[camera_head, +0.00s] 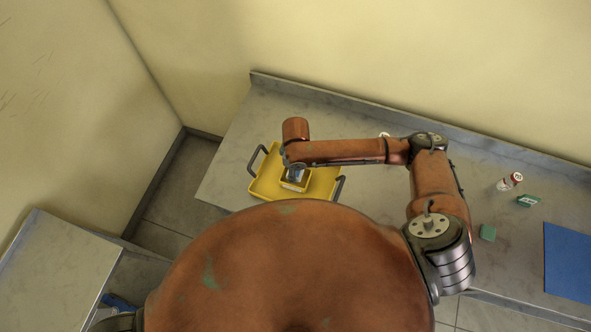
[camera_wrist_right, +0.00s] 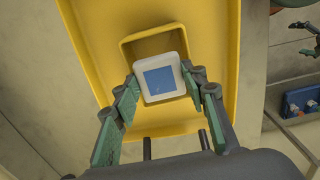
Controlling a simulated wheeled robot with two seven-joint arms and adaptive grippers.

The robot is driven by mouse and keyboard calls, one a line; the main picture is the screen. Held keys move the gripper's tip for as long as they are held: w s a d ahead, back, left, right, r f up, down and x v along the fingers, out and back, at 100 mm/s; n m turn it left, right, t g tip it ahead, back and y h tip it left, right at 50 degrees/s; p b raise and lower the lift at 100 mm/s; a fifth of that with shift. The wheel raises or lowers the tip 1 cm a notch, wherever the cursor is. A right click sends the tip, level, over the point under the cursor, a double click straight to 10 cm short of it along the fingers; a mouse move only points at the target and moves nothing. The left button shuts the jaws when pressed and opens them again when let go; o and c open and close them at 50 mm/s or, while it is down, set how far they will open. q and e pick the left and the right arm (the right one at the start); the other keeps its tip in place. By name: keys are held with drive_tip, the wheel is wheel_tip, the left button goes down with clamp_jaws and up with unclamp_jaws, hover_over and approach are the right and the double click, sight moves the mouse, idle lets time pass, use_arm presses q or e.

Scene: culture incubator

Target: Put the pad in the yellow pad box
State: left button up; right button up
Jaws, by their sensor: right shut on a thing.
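The pad (camera_wrist_right: 161,80) is a white rounded square with a blue centre, held between the green-padded fingers of my right gripper (camera_wrist_right: 158,92) in the right wrist view. My right gripper is shut on it. The yellow pad box (camera_wrist_right: 126,47) is a small square open box, seen just behind the pad; the pad overlaps its opening, and I cannot tell how far above or inside it is. In the head view the box (camera_head: 296,186) lies under my right gripper (camera_head: 295,174). Dark finger-like parts, seemingly my left gripper (camera_wrist_right: 307,38), show at the right wrist view's edge.
The box stands in a yellow tray (camera_head: 265,186) with dark handles, near the left end of the grey bench. A wall runs behind the bench.

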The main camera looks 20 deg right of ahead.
drive_tip(key=shift+f, duration=0.2)
drive_tip(key=shift+f, duration=0.35)
drive_tip(key=o, duration=0.9)
drive_tip(key=shift+c, duration=0.2)
wheel_tip(320, 180, up, 13)
